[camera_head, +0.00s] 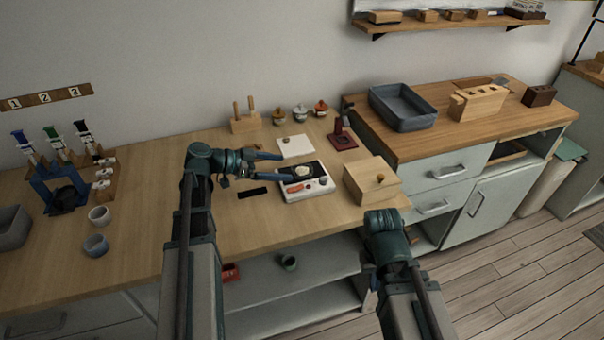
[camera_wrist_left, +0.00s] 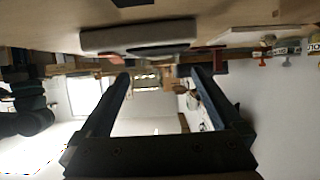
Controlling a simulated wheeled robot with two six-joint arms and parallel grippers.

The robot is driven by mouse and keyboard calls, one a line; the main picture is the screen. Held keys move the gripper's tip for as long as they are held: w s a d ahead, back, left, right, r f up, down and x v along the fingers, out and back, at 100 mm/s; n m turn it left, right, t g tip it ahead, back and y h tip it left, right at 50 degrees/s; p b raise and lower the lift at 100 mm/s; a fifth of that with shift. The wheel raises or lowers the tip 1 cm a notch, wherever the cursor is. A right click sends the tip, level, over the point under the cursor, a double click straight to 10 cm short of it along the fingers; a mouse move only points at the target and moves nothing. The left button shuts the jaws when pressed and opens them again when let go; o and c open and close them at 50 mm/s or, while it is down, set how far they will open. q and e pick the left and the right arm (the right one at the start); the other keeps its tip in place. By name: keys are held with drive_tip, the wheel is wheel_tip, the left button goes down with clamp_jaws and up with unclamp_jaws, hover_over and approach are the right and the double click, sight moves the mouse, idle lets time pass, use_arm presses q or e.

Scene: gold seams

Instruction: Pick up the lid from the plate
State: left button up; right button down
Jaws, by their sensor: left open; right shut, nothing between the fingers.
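A flat white square plate (camera_head: 296,148) lies on the wooden table. A small brown knobbed piece (camera_head: 286,140), apparently the lid, sits on its left part. My left gripper (camera_head: 285,167) is open and empty, its fingers pointing right, just in front of the plate and beside the black-topped device. In the left wrist view, the open fingers (camera_wrist_left: 161,76) have nothing between them, and the small brown lid (camera_wrist_left: 267,40) seems to show at right, small and blurred. My right arm is at lower right; its gripper does not show.
A pale device (camera_head: 318,187) with a dark top and a small light piece stands near my left gripper. Several knobbed jars (camera_head: 300,114) stand behind the plate. A wooden box (camera_head: 371,182) and a dark red stand (camera_head: 341,136) are to the right.

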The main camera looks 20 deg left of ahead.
sight(309, 169)
use_arm(q)
drive_tip(key=b+x, duration=0.1)
drive_tip(key=x, duration=0.3)
drive_tip(key=shift+d+f+b, duration=0.1)
drive_tip(key=shift+b, duration=0.2)
drive_tip(key=shift+w+d+f, duration=0.1)
drive_tip(key=shift+w+d, duration=0.25)
drive_tip(key=shift+d, duration=0.05)
drive_tip(key=shift+c, duration=0.3)
